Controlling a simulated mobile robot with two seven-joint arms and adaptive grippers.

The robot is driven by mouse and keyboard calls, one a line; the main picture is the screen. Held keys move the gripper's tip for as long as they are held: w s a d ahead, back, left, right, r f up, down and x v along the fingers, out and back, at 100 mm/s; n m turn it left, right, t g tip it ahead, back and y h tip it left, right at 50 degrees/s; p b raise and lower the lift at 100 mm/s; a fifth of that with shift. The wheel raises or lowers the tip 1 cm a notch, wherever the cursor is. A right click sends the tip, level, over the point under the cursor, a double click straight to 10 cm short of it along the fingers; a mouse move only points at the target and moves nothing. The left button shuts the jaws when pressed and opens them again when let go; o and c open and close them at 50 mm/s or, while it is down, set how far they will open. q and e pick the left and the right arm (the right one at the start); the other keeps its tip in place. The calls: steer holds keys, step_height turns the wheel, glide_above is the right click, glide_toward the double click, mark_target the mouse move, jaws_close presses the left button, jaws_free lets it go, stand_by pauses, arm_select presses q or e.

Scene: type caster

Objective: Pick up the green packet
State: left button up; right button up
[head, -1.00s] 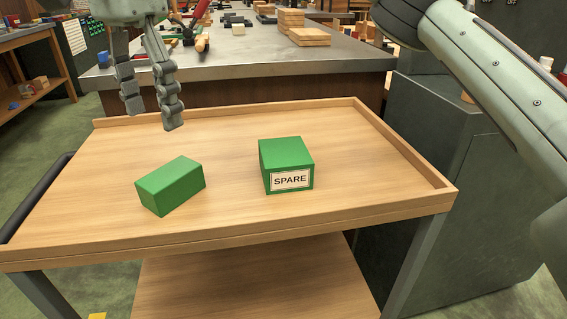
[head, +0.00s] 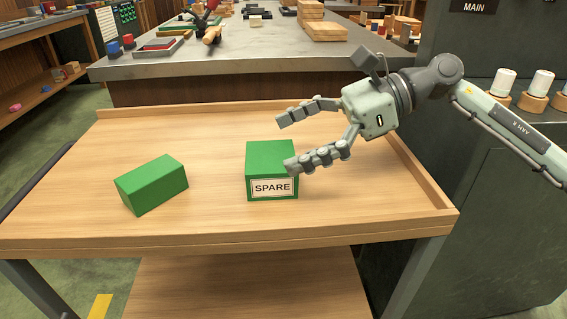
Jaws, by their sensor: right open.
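Two green packets lie on the wooden trolley top (head: 350,205). A plain green packet (head: 151,185) sits at the left, turned at an angle. A second green packet (head: 270,158) with a white "SPARE" label stands near the middle. My right gripper (head: 288,144) comes in from the right, open and empty, with its fingers pointing left. Its lower fingertip overlaps the right edge of the SPARE packet in the picture; I cannot tell whether it touches. My left gripper is not in view.
The trolley has a raised wooden rim (head: 412,174) at the back and right. A metal-topped workbench (head: 230,63) stands behind, with wooden blocks (head: 322,30) and tools. A dark green cabinet (head: 480,210) is at the right. The trolley top between the packets is clear.

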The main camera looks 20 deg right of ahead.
mark_target(253, 164)
steer(key=shift+s+d+f, duration=0.1)
steer(key=shift+d, duration=0.15)
steer(key=shift+a, duration=0.2)
steer(key=x, duration=0.2)
steer(key=p+x, duration=0.1)
steer(key=x, duration=0.1)
steer(key=f+x, duration=0.1)
steer(key=x, duration=0.1)
steer(key=shift+f, duration=0.2)
steer(key=shift+a+f, duration=0.2)
steer(key=shift+a, duration=0.1)
steer(key=shift+f, duration=0.1)
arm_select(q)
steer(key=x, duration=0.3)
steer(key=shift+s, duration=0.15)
arm_select(e)
steer(key=c, duration=1.7)
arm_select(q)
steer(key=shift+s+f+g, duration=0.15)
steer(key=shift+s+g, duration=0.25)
arm_select(e)
steer(key=shift+c, duration=0.9)
